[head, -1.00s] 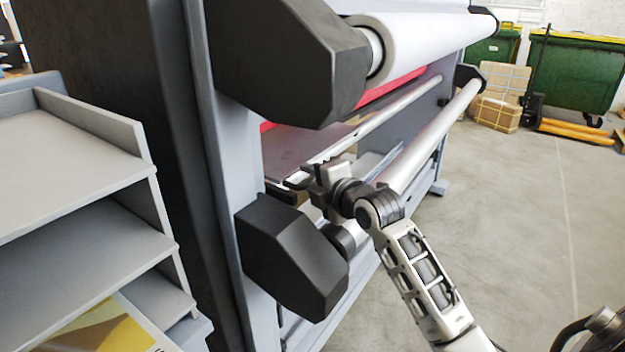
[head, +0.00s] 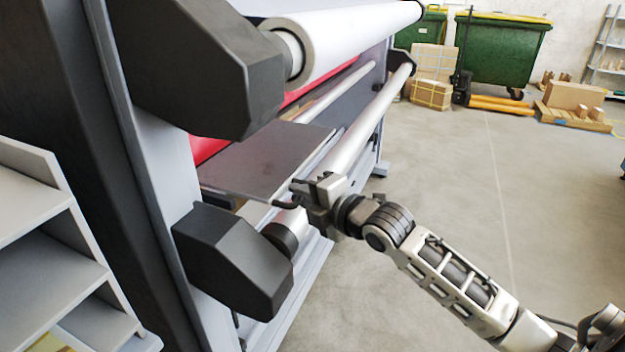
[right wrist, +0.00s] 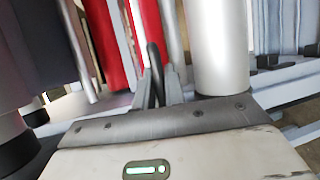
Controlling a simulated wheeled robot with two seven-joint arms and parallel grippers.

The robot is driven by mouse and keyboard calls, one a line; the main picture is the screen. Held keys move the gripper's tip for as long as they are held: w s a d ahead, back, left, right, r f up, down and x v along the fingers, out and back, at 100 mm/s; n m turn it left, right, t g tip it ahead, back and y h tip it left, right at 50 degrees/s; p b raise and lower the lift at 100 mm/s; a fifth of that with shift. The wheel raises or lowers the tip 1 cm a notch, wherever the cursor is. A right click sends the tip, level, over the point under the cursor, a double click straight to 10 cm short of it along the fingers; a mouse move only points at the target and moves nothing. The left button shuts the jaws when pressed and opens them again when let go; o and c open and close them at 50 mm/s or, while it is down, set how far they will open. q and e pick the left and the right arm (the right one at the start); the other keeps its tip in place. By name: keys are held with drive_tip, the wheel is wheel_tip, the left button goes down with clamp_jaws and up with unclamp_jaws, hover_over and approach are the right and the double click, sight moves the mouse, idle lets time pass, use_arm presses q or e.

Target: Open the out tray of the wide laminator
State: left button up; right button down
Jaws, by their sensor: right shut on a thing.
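The wide laminator (head: 150,140) stands at the left of the head view. Its out tray, a flat dark grey panel (head: 262,158), juts out below the red part and the upper white roll. My right gripper (head: 290,196) is at the tray's near outer corner. In the right wrist view, the fingers (right wrist: 158,88) are shut on a thin black handle (right wrist: 154,62). The fingers hide part of the handle. My left gripper is in neither view.
A silver roller (head: 350,135) runs close beside and beyond my right gripper. A black end housing (head: 232,262) sits just below and left of it. A grey shelf unit (head: 60,265) stands at the near left. The floor (head: 440,190) at right is clear.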

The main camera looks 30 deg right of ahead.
drive_tip(key=shift+s+d, duration=0.15)
drive_tip(key=c, duration=1.5)
unclamp_jaws()
drive_tip(key=shift+s+d, duration=0.15)
drive_tip(key=v, duration=1.6)
